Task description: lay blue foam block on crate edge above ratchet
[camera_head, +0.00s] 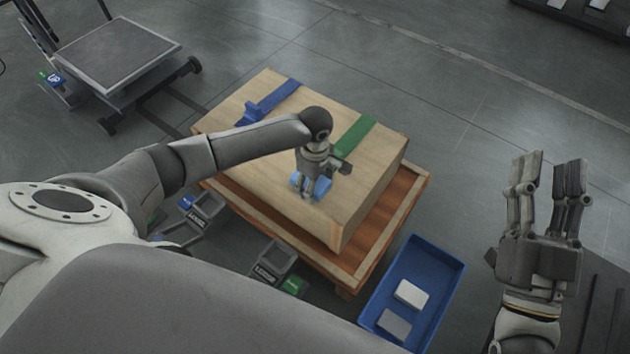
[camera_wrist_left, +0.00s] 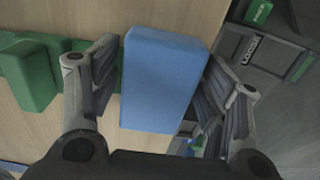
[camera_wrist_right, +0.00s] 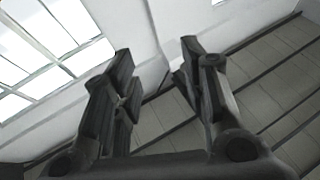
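The blue foam block (camera_wrist_left: 163,80) sits between the fingers of my left gripper (camera_head: 310,190), with a fingertip against each side. In the head view the block (camera_head: 322,187) is partly hidden by the fingers, over the near part of the wooden crate (camera_head: 290,205). I cannot tell whether it touches the crate. Two ratchets with labels, one by a blue tag (camera_head: 205,207) and one by a green tag (camera_head: 271,262), are low beside the crate's near side. The left wrist view shows a labelled ratchet (camera_wrist_left: 250,52) beyond the crate edge. My right gripper (camera_head: 549,185) is open and empty.
The crate stands on a wooden pallet (camera_head: 385,235). A blue tray (camera_head: 441,285) holds a white block and a grey block. A cart (camera_head: 118,52) stands back left.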

